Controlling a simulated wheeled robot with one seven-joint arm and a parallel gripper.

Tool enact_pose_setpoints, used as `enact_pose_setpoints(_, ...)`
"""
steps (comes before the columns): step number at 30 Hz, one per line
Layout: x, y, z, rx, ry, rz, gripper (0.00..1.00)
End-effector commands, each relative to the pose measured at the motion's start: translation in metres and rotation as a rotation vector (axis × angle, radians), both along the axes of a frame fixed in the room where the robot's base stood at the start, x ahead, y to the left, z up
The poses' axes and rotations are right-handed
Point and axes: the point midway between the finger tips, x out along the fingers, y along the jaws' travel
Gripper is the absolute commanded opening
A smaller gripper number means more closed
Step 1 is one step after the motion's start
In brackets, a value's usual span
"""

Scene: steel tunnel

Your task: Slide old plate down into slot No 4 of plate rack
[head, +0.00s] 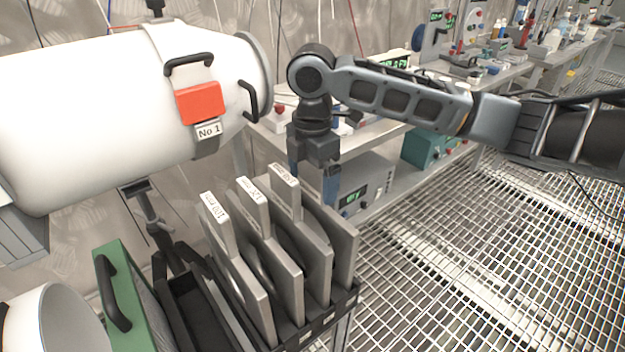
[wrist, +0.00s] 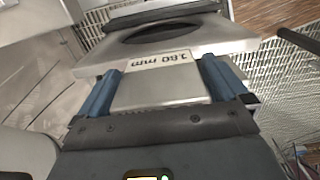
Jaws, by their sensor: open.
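The plate rack (head: 345,302) is black and stands at the bottom middle of the head view, with small slot labels too small to read. Each has a labelled tab on top. My gripper (head: 312,186) is open, pointing down at the right plate's tab. In the wrist view its blue fingers (wrist: 160,84) stand on either side of a tab labelled 3.80 mm (wrist: 160,60). The right plate's lower part is hidden in the rack.
An empty dark section (head: 192,305) lies left of the plates, beside a green panel (head: 125,300) with a black handle. A large white cylinder (head: 95,105) marked No 1 fills the upper left. Benches with instruments (head: 375,185) stand behind. Grating floor (head: 450,270) is clear at right.

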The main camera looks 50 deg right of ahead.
Motion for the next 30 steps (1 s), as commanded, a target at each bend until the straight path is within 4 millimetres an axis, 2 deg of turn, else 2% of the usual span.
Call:
enact_pose_setpoints(9, 0.001, 0.000, 0.064, -0.001, -0.003, 0.002, 1.00)
enact_pose_setpoints(15, 0.001, 0.000, 0.096, -0.002, -0.002, 0.000, 1.00)
enact_pose_setpoints(21, 0.000, 0.000, 0.110, 0.000, 0.000, 0.001, 1.00)
enact_pose_setpoints(30, 0.000, 0.000, 0.111, 0.000, 0.000, 0.000, 1.00)
